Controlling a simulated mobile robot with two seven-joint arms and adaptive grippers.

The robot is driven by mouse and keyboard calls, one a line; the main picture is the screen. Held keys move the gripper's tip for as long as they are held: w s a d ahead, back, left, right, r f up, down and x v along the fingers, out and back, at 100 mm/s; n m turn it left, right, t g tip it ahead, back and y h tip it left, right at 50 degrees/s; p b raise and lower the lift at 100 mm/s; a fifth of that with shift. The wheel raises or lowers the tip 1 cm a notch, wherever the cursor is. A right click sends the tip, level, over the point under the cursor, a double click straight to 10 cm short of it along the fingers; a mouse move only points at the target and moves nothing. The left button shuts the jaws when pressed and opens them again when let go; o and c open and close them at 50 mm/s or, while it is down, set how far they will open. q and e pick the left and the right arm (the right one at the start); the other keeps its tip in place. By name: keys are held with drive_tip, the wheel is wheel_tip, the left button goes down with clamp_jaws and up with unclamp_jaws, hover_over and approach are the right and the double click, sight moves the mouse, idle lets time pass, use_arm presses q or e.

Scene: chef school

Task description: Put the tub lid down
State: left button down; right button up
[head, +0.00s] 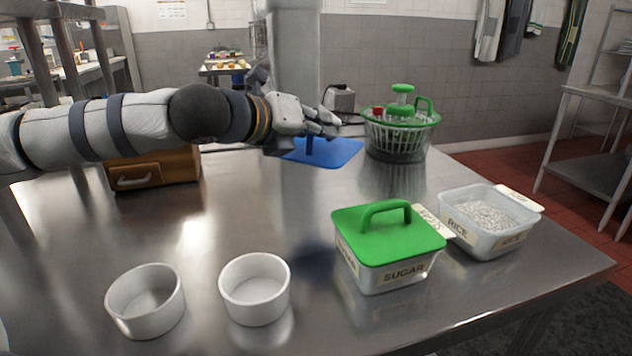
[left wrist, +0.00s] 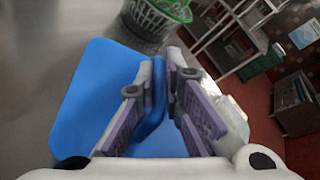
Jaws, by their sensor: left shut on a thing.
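My left gripper (head: 322,127) is shut on the upright handle of a flat blue lid (head: 340,155). The lid hangs below the fingers, toward the back of the steel table. In the left wrist view the blue lid (left wrist: 85,112) spreads out around the fingers (left wrist: 168,85), with its handle between the pads. A clear tub labelled RICE (head: 487,222) stands open at the right, full of white grains. A tub labelled SUGAR (head: 392,272) stands beside it with a green handled lid (head: 385,236) on. I cannot tell the exact gap between blue lid and table. My right gripper is out of view.
A green salad spinner (head: 398,130) stands at the back right, just right of the blue lid. Two white bowls (head: 146,300) (head: 255,288) stand at the front left. The middle of the steel table (head: 235,220) is clear.

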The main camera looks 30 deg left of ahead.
use_arm(q)
drive_tip(key=w+a+f, duration=0.1)
drive_tip(key=w+f, duration=0.1)
drive_tip(key=w+a+f+b, duration=0.1)
drive_tip(key=w+a+f, duration=0.1)
drive_tip(key=w+f, duration=0.1)
drive_tip(key=w+a+f+b, duration=0.1)
drive_tip(key=w+f, duration=0.2)
drive_tip(key=shift+a+f, duration=0.1)
drive_tip(key=shift+a, duration=0.15)
drive_tip(key=f, duration=0.1)
drive_tip(key=f+b, duration=0.1)
drive_tip(key=f, duration=0.1)
drive_tip(key=shift+w+a+f, duration=0.2)
drive_tip(key=shift+w+a, duration=0.05)
drive_tip(key=shift+w, duration=0.15)
drive_tip(key=shift+f+b, duration=0.3)
drive_tip(key=shift+f, duration=0.05)
drive_tip(key=shift+r, duration=0.3)
drive_tip(key=shift+f, duration=0.25)
drive_tip(key=c, duration=1.7)
unclamp_jaws()
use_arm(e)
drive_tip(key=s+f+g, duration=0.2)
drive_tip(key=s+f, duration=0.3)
use_arm(q)
drive_tip(key=shift+r, duration=0.1)
